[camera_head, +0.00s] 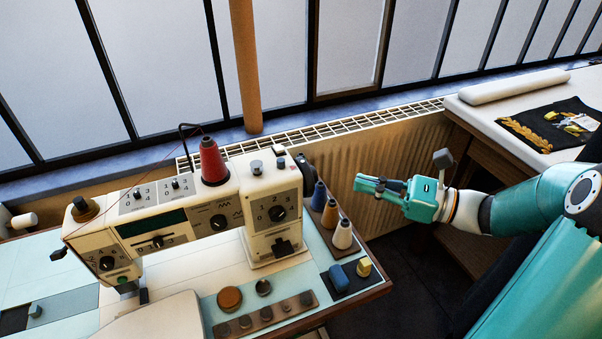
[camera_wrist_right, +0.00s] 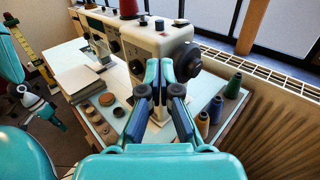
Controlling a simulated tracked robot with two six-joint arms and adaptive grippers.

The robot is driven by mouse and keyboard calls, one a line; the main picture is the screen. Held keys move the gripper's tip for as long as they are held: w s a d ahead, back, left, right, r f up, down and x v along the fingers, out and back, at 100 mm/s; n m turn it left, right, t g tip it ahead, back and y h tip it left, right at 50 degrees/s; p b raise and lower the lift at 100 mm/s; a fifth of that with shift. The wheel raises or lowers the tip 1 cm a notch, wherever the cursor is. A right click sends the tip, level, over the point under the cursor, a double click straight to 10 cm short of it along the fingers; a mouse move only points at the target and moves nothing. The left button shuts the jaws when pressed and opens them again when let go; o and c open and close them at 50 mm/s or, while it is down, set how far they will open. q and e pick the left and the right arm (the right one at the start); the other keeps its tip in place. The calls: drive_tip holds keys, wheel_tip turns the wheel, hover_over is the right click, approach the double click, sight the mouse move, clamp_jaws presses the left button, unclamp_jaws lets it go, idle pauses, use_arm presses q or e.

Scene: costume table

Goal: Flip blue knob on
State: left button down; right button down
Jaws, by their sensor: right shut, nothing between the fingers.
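The white sewing machine (camera_head: 205,218) stands on the table with several dark dials on its front. I cannot pick out a clearly blue knob on it. A small blue piece (camera_head: 338,277) sits beside a yellow one on a dark base at the table's right corner. My right gripper (camera_head: 360,183) is shut and empty in the air, right of the machine and beyond the table edge. In the right wrist view its fingertips (camera_wrist_right: 160,68) point toward the machine's end, which they partly cover. In that view, what appears to be my left gripper (camera_wrist_right: 50,115) is small at the left.
Thread spools (camera_head: 330,213) stand in a row at the table's right side. A red cone spool (camera_head: 211,161) is on top of the machine. Round pieces (camera_head: 230,298) lie near the front. A radiator (camera_head: 380,140) runs behind, and a second table (camera_head: 510,95) holds dark cloth.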

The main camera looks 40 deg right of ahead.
drive_tip(key=shift+r, duration=0.1)
drive_tip(key=p, duration=0.2)
approach(285, 163)
drive_tip(key=x, duration=0.7)
drive_tip(key=shift+w+a, duration=0.1)
drive_tip(key=shift+w, duration=0.05)
